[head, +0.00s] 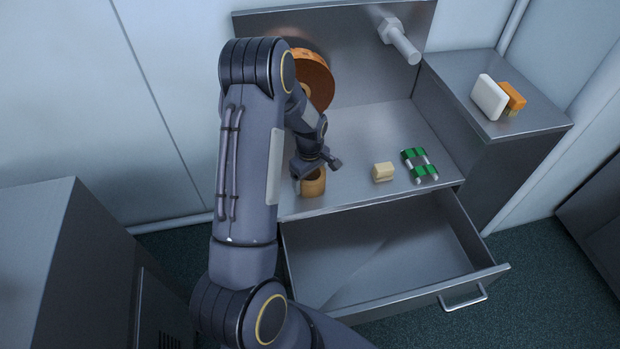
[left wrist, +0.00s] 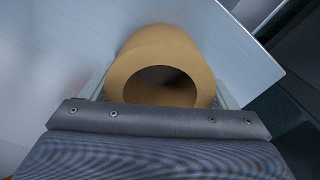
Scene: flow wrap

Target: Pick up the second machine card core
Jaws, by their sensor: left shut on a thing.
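A tan, hollow cylindrical core (head: 313,184) stands near the front left of the metal worktop. My left gripper (head: 314,168) is at its top, shut on it. In the left wrist view the core (left wrist: 160,65) fills the space beyond the gripper edge, with its round opening toward the camera. The fingertips are mostly hidden there. I cannot tell whether the core touches the worktop. My right gripper is not in view.
An open, empty drawer (head: 385,262) juts out below the worktop (head: 365,140). A cream block (head: 383,172) and green-and-white pieces (head: 419,164) lie to the right. An orange-brown roll (head: 313,75) and an empty spindle (head: 402,42) are on the back panel. White and orange items (head: 489,97) stand on the side cabinet.

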